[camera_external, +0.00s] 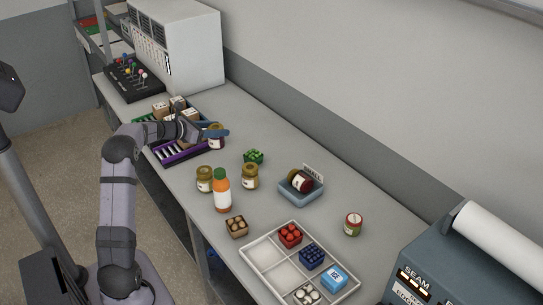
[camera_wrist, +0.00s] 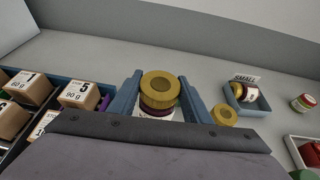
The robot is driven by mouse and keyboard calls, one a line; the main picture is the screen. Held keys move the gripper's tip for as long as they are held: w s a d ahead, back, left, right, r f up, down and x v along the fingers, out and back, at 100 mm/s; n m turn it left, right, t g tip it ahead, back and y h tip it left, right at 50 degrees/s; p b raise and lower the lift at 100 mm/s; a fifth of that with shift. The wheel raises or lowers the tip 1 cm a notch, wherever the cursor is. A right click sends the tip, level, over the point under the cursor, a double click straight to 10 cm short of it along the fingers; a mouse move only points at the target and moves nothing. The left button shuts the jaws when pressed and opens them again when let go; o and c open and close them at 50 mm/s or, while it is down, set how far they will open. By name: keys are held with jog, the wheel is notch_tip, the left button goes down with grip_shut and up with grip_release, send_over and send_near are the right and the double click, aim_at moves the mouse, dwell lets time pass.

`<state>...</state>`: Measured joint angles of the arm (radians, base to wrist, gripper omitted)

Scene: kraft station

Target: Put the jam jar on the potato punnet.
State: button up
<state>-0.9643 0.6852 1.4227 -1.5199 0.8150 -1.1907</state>
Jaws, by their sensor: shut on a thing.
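A jam jar (camera_external: 216,141) with dark red contents, a pale label and a gold lid (camera_wrist: 160,85) is between the fingers of my gripper (camera_external: 217,132). My gripper (camera_wrist: 160,100) is shut on the jar, which looks upright beside the purple rack; I cannot tell if it touches the table. The potato punnet (camera_external: 237,228), a small brown box of round tan potatoes, sits near the table's front edge, left of the white divided tray. The punnet does not show in the wrist view.
Two gold-lidded jars (camera_external: 250,176) (camera_external: 205,179) and an orange bottle (camera_external: 221,192) stand between my gripper and the punnet. A blue "SMALL" bin (camera_external: 300,194) holds a tilted dark jar.

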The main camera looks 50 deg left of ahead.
jog(key=shift+w+d+r+b, duration=0.15)
jog(key=shift+w+d+b, duration=0.1)
jog(key=shift+b, duration=0.1)
jog(key=d+r+b, duration=0.3)
jog(key=d+r, duration=0.1)
jog(key=r, duration=0.6)
jog(key=s+d+r+m+h+b, duration=0.1)
jog(key=s+d+r+b, duration=0.15)
jog(key=d, duration=0.25)
jog(key=m+g+h, duration=0.2)
jog(key=m+h, duration=0.5)
jog(key=h, duration=0.1)
send_over(237, 222)
notch_tip(237, 222, down, 8)
jog(key=shift+d+f+b, duration=0.1)
jog(key=shift+f+b, duration=0.65)
jog(key=shift+f, duration=4.05)
jog(key=shift+f, duration=0.25)
